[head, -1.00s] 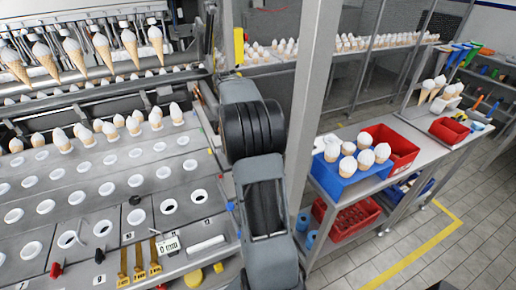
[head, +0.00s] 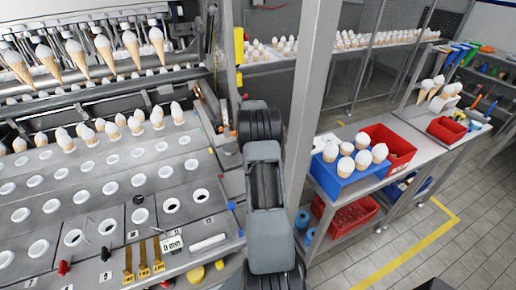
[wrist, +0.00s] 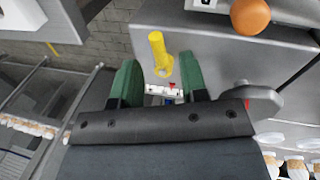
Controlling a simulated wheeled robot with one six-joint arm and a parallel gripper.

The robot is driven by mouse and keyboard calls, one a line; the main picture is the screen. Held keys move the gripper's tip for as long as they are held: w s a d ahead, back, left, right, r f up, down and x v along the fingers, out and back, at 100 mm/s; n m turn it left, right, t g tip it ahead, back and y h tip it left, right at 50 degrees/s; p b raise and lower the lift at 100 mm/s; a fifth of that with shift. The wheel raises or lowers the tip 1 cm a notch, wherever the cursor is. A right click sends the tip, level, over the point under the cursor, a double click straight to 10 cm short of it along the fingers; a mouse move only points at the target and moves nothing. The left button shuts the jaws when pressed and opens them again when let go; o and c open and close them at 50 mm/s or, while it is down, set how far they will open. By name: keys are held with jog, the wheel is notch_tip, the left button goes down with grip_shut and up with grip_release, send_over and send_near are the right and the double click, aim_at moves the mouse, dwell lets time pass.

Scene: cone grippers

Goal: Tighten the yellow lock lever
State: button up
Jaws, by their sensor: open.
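The yellow lock lever (wrist: 160,52) shows in the wrist view as a short yellow handle with a round end, beside a grey metal housing. My gripper (wrist: 159,62) has two green fingers spread apart, one on each side of the lever. The lever lies in line with the gap between the fingertips; whether it is inside their reach in depth I cannot tell. No contact shows. In the head view my arm hides the gripper. A yellow part (head: 239,47) shows on the machine's right side there; I cannot tell if it is the same lever.
An orange knob (wrist: 250,16) sits on the grey housing (wrist: 225,55) right of the lever. A grey rounded part (wrist: 252,101) is close to the right finger. In the head view a grey post (head: 312,110) stands just right of my arm, near a blue bin (head: 347,184) of cones.

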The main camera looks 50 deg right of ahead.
jog(key=shift+d+f, duration=0.2)
jog(key=shift+f, duration=0.9)
grip_shut()
